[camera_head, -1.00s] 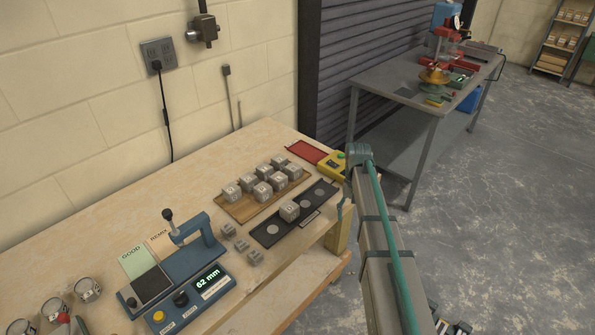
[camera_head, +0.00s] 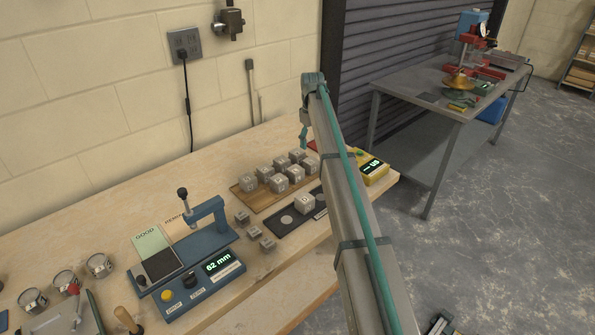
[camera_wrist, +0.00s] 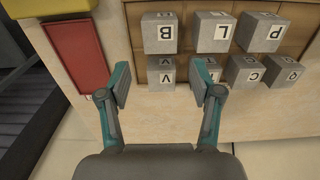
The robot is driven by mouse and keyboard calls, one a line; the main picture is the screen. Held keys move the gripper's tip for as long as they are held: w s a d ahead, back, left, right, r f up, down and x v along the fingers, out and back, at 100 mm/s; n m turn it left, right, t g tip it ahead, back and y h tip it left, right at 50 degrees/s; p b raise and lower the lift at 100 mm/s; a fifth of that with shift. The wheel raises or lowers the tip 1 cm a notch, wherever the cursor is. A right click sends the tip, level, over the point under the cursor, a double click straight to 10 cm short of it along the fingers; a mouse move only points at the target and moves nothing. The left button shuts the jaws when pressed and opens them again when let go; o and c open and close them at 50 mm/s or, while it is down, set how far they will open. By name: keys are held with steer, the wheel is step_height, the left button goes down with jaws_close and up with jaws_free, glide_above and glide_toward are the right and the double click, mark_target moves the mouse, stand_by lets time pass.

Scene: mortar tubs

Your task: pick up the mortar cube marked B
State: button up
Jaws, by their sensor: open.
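The mortar cube marked B (camera_wrist: 159,38) is a grey block with a white label, at the top middle of the wrist view. It stands on a wooden board (camera_wrist: 137,42) in a row with cubes marked L (camera_wrist: 212,36) and P (camera_wrist: 258,38). My gripper (camera_wrist: 165,80) is open and empty. Its fingertips appear on either side of a cube marked V (camera_wrist: 161,73), below B in the picture; the right fingertip partly covers another cube. In the head view my gripper (camera_head: 304,137) is raised behind the cube group; which cube there is B I cannot tell.
Cubes marked C (camera_wrist: 247,70) and Q (camera_wrist: 282,73) stand close by. A red mat (camera_wrist: 76,52) lies left of the board. A yellow device (camera_head: 373,171), a black strip (camera_head: 271,226) bearing one cube and a blue gauge (camera_head: 205,245) are on the bench.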

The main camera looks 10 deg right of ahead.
mark_target(311, 160)
steer(key=f+p, duration=0.1)
steer(key=f, duration=0.4)
steer(key=f+p, duration=0.2)
steer(key=f, duration=0.3)
steer(key=shift+s+d+f, duration=0.15)
steer(key=shift+s+f, duration=0.05)
steer(key=shift+f, duration=0.05)
steer(key=c, duration=1.1)
steer(key=shift+r, duration=0.2)
steer(key=shift+c, duration=0.2)
